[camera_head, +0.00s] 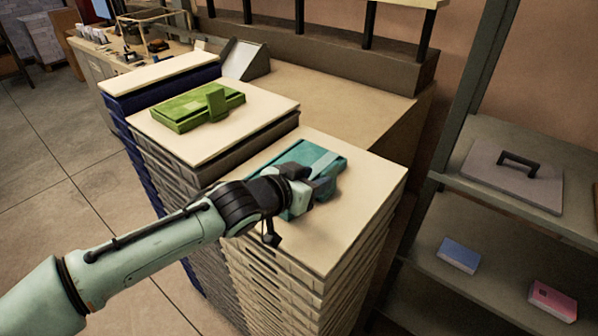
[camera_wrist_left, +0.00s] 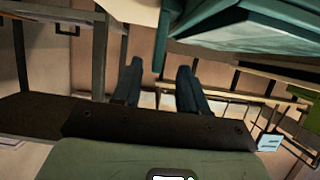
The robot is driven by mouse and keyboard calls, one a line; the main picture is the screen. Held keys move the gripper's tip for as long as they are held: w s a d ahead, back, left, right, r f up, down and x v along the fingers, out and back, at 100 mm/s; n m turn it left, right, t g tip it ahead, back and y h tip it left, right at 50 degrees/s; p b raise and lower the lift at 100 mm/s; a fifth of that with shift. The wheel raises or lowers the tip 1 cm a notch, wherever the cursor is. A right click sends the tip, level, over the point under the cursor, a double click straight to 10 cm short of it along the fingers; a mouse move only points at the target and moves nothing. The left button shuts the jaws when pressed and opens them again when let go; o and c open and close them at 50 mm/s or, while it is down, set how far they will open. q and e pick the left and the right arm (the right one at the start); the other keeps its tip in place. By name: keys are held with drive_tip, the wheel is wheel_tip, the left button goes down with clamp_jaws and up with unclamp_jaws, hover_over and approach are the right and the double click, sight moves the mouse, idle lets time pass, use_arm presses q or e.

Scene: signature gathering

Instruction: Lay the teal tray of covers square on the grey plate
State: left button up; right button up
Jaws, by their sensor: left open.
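The teal tray (camera_head: 325,158) lies on the pale top of the front stack in the head view, partly hidden by my left gripper. Its teal underside or edge also fills the upper right of the left wrist view (camera_wrist_left: 255,28). My left gripper (camera_head: 316,187) is over the tray's near right side; I cannot tell whether it touches. My right gripper is not in view.
A green tray (camera_head: 185,112) lies on the pale top of the neighbouring stack (camera_head: 265,104). The metal shelf (camera_head: 480,212) at right has an upright post. A blue box (camera_head: 459,254) and a pink box (camera_head: 553,300) lie on its lower level.

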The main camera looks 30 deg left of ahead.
sight(333, 173)
use_arm(q)
drive_tip(key=x, duration=0.8)
drive_tip(key=shift+w+d+f+p, duration=0.1)
drive_tip(key=shift+w+d+p, duration=0.05)
drive_tip(key=shift+d+p, duration=0.15)
drive_tip(key=shift+a, duration=0.1)
clamp_jaws()
